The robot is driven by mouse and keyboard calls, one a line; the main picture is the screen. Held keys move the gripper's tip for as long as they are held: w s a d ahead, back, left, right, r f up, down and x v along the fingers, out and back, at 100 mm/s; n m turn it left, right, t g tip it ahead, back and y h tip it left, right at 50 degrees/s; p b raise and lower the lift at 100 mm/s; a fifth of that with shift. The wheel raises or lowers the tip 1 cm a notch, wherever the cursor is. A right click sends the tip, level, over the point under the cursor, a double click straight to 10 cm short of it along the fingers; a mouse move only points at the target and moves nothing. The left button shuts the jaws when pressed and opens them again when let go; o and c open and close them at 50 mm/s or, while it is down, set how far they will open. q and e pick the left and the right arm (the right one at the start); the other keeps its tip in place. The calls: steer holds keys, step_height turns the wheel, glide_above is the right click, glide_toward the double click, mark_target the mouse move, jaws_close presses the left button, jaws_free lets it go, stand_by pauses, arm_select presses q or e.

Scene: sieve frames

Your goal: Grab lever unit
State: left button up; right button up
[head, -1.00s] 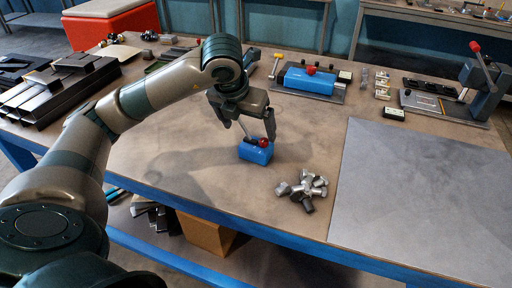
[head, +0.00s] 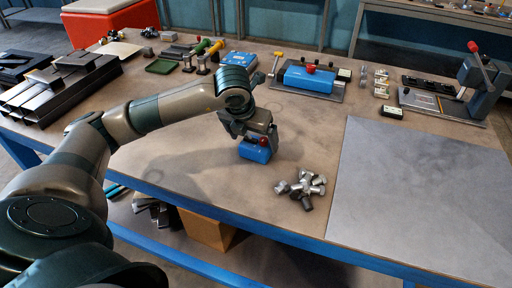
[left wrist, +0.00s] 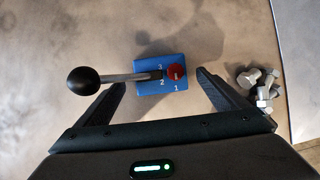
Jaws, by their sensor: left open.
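The lever unit (head: 256,150) is a small blue block near the front of the table, with a red knob on top. In the left wrist view the blue block (left wrist: 150,86) carries the numbers 1, 2 and 3, a red knob and a metal lever with a black ball end. My left gripper (head: 262,138) is right above it, pointing down. In the left wrist view its two fingers (left wrist: 163,92) are apart, one at each side of the block, with the ball end by the left finger. Whether they touch it cannot be told. My right gripper is not in view.
A pile of grey bolts (head: 303,186) lies just right of the lever unit, close to the right finger's side. A grey sheet (head: 420,190) covers the table's right part. A blue fixture (head: 310,80) and a lever press (head: 478,88) stand behind.

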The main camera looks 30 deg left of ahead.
mark_target(255, 141)
arm_select(q)
steer(key=shift+w+f+p, duration=0.2)
steer(key=shift+f+p, duration=0.1)
steer(key=p+x, duration=0.1)
steer(key=x, duration=0.2)
steer(key=shift+w+f, duration=0.15)
steer(key=shift+f, duration=0.2)
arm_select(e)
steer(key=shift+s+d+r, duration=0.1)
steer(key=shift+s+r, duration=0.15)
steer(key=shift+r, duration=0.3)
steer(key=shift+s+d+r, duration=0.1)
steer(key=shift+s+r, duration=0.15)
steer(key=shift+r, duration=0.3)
arm_select(q)
steer(key=c, duration=1.5)
